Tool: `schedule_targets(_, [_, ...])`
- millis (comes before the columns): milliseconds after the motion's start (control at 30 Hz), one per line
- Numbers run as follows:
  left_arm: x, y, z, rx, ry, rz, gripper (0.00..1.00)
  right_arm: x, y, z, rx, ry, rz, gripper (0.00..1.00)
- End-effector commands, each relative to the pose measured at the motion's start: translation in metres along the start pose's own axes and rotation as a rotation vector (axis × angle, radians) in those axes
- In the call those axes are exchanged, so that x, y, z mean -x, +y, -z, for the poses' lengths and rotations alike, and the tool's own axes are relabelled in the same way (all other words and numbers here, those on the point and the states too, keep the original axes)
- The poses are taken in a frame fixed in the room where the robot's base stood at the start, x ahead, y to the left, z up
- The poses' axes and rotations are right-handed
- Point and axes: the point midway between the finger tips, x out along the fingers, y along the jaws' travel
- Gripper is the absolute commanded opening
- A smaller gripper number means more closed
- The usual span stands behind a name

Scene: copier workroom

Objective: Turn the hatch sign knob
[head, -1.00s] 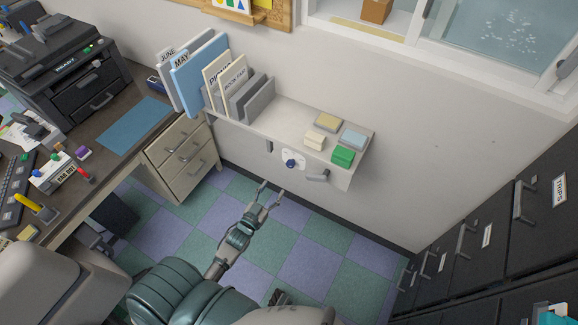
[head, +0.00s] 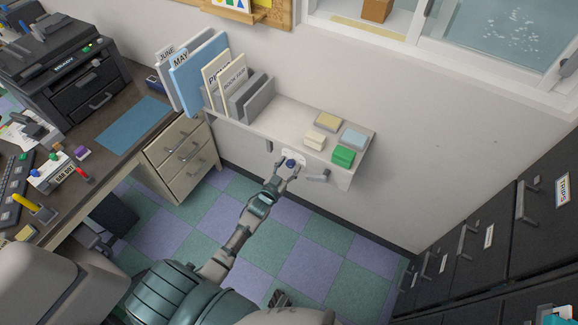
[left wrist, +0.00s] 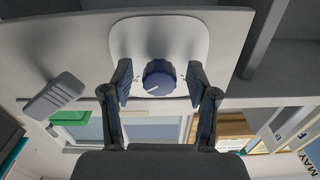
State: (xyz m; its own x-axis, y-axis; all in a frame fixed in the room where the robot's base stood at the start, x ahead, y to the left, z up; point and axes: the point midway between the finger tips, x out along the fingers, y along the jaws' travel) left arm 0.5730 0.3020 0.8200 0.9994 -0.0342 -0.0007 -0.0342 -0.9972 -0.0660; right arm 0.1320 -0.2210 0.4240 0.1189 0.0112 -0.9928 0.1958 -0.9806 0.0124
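The hatch sign knob is a small dark blue round knob (head: 290,163) on a white plate under the front edge of the wall shelf. In the left wrist view the knob (left wrist: 160,79) carries a white pointer line and sits on its pale rounded plate (left wrist: 187,30). My left gripper (head: 287,168) is right at the knob. In the left wrist view its two fingers (left wrist: 160,84) are open, one on each side of the knob, with a gap on both sides.
A grey lever handle (head: 318,177) sticks out just right of the knob; it also shows in the left wrist view (left wrist: 55,96). The shelf (head: 283,118) above holds binders and paper pads. Desk drawers (head: 184,158) stand left, dark cabinets (head: 480,230) right.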

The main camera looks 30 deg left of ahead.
Motion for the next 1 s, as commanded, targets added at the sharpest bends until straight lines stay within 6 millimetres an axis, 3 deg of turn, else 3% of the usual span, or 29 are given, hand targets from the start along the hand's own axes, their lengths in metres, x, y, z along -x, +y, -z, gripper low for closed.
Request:
schedule_targets(33, [0.000, 0.000, 0.000, 0.000, 0.000, 0.000, 0.45, 0.000, 0.000, 0.001, 0.000, 0.001, 0.000, 0.40])
schedule_targets(200, [0.000, 0.000, 0.000, 0.000, 0.000, 0.000, 0.02, 0.000, 0.001, 0.004, 0.000, 0.006, -0.001, 0.40])
schedule_targets(233, [0.000, 0.000, 0.000, 0.000, 0.000, 0.000, 0.00, 0.000, 0.001, 0.005, 0.000, 0.007, -0.002, 0.40])
schedule_targets(600, [0.000, 0.000, 0.001, 0.054, 0.000, 0.000, 0.00, 0.001, 0.002, 0.007, 0.001, 0.017, -0.002, 0.40])
schedule_targets(1000, [0.000, 0.000, 0.002, 0.355, 0.000, 0.000, 0.00, -0.013, -0.001, -0.037, 0.006, -0.012, 0.001, 0.40])
